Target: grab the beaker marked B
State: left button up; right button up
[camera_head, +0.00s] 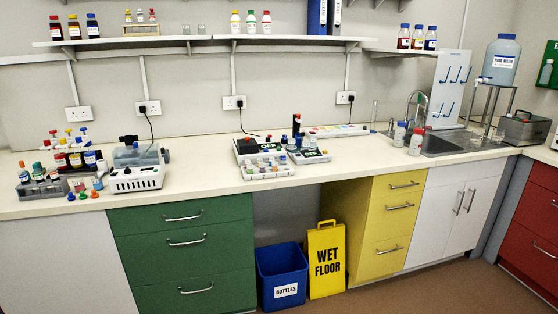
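I cannot make out a beaker with a readable B mark. Small clear glass-like vessels (498,136) stand near the right end of the sink, too small to read any mark. A tall clear cylinder (374,112) stands on the bench left of the sink. The left end of the bench is crowded with small bottles, and any beaker among them cannot be told apart. Neither of my grippers is in view.
A long cream bench (205,177) runs along the wall, with a bare stretch between the grey-white device (137,178) and the device marked OFF (264,148). A sink (440,145) is at the right. A blue bin (283,275) and yellow wet-floor sign (326,260) stand below.

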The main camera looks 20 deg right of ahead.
aim_at(476, 138)
jog(key=l, duration=0.85)
jog(key=l+z, duration=0.1)
jog(key=l, duration=0.75)
jog(key=l+z, duration=0.1)
jog(key=l, duration=0.75)
jog(key=i+l, duration=0.1)
jog(key=l, duration=0.7)
jog(key=i+l+z, duration=0.1)
jog(key=l, duration=1.6)
jog(key=i+l+z, duration=0.15)
jog(key=l, duration=0.65)
jog(key=i+l, duration=0.15)
jog(key=l, duration=0.7)
